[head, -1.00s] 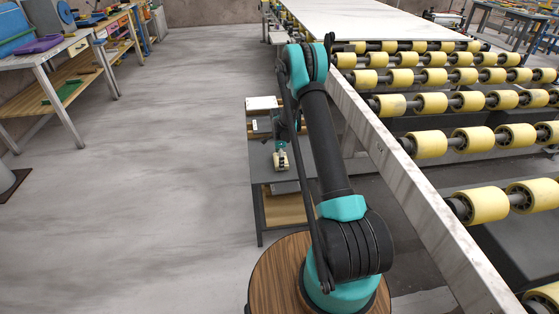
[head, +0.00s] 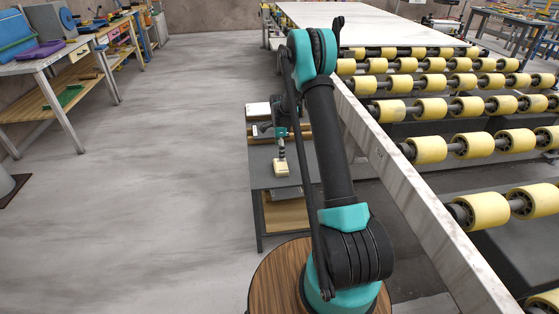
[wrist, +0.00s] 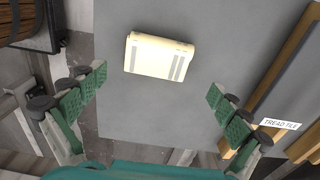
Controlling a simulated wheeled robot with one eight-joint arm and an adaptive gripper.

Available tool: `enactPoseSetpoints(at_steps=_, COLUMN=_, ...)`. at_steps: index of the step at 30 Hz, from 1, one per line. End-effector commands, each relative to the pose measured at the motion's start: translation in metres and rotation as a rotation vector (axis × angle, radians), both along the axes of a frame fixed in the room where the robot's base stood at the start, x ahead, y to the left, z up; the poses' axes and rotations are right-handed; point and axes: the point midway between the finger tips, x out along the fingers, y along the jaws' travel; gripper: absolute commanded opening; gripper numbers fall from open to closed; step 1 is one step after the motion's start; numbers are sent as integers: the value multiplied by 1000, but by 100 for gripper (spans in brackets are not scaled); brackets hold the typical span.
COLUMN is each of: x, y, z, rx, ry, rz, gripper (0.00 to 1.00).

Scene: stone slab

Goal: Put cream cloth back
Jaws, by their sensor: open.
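The cream cloth (head: 281,169) lies folded on the grey top of a small stand (head: 262,180) beside the roller conveyor. In the wrist view the cloth (wrist: 158,57) shows two grey stripes and lies flat, ahead of and between my fingers. My gripper (wrist: 158,82) is open and empty, its green pads wide apart, one on each side of the picture. In the head view my gripper (head: 281,148) hangs above the cloth, just behind it in the picture. A gap between gripper and cloth is hard to judge.
A wooden tray edge labelled TREAD TILE (wrist: 281,124) stands at the right in the wrist view. A white item (head: 259,109) sits at the stand's back. The conveyor rail (head: 385,160) runs close on the right. Floor (head: 180,150) on the left is clear.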

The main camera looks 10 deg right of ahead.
Motion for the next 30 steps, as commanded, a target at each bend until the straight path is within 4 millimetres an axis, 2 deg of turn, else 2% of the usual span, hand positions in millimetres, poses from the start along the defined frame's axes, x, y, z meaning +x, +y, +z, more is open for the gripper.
enactPoseSetpoints(at_steps=3, x=0, y=0, z=18, rx=0, ry=0, rz=0, gripper=100)
enactPoseSetpoints(at_steps=9, x=-2, y=0, z=33, rx=0, ry=-2, rz=9, gripper=100)
enactPoseSetpoints(at_steps=14, x=-22, y=-4, z=60, rx=0, ry=-24, rz=102, gripper=100)
enactPoseSetpoints(at_steps=21, x=-89, y=-15, z=121, rx=-13, ry=-92, rz=392, gripper=100)
enactPoseSetpoints(at_steps=26, x=-141, y=-22, z=152, rx=-35, ry=-139, rz=591, gripper=100)
enactPoseSetpoints(at_steps=30, x=-191, y=-27, z=170, rx=-62, ry=-175, rz=763, gripper=100)
